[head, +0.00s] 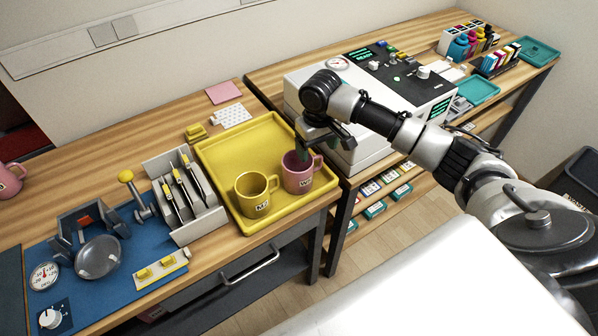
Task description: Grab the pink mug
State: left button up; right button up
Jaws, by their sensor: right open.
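A pink mug (297,180) with a dark label stands upright on the yellow tray (222,148), near its front right corner. A yellow mug (252,197) stands close on its left. My right gripper (302,150) is open and points down at the pink mug's rim; it hides part of the mug's opening. I cannot tell whether a finger is inside the mug or touching it. Another pink mug (9,181) is cut off at the left edge of the view. My left gripper is not in view.
A white press machine (310,82) stands right of the tray, close behind my right arm. The tray's back half is clear.

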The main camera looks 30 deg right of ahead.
aim_at(316, 158)
jog(key=shift+w+f, duration=0.15)
jog(key=shift+f, duration=0.25)
jog(key=shift+w+d+f+p, duration=0.1)
jog(key=shift+f+p, duration=0.1)
jog(key=shift+f, duration=1)
jog(key=shift+w+d+f+p, duration=0.1)
jog(key=shift+f+p, duration=0.05)
jog(key=shift+f, duration=1)
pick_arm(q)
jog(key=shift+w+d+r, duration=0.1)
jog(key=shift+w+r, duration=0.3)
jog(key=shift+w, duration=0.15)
pick_arm(e)
jog(key=c, duration=1.3)
jog(key=shift+r, duration=0.1)
